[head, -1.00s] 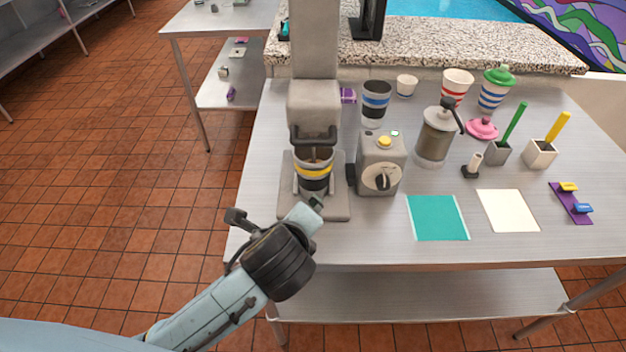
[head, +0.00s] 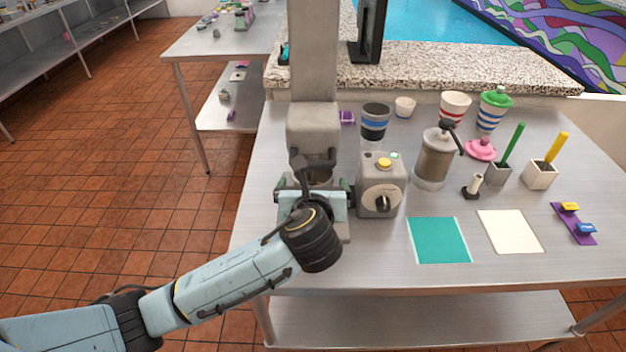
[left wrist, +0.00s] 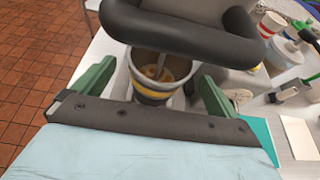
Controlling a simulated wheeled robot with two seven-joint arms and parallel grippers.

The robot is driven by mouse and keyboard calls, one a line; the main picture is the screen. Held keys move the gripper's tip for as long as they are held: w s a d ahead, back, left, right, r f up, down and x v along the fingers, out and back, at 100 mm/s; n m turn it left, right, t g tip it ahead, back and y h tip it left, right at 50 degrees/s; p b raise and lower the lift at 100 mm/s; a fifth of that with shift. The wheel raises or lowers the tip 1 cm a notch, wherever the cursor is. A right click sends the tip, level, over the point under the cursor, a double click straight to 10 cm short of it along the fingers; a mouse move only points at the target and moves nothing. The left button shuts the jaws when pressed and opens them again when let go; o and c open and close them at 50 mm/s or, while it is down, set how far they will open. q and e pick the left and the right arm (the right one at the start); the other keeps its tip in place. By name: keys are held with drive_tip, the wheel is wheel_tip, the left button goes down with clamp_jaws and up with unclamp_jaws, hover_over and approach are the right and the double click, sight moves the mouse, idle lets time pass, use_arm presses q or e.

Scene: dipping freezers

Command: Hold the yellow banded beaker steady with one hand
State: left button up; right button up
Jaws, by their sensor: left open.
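The yellow banded beaker (left wrist: 152,92) stands under the head of the grey stand mixer (head: 313,125), with a shaft from above reaching into its brownish contents. In the head view only the beaker's upper part (head: 320,176) shows; my left gripper hides the rest. My left gripper (left wrist: 153,98) is open, its two green fingers on either side of the beaker, with gaps visible in the left wrist view. It also shows at the mixer's front in the head view (head: 314,186). My right gripper is in neither view.
A grey control box (head: 381,185) with a dial and a yellow button stands close right of the mixer. Further right are a grey canister (head: 433,160), several cups, a teal mat (head: 438,240) and a white mat (head: 510,231).

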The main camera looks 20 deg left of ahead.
sight(313, 178)
use_arm(q)
drive_tip(key=shift+x, duration=2.35)
drive_tip(key=c, duration=1.3)
drive_tip(key=o, duration=0.5)
drive_tip(key=c, duration=0.5)
drive_tip(key=shift+o, duration=0.2)
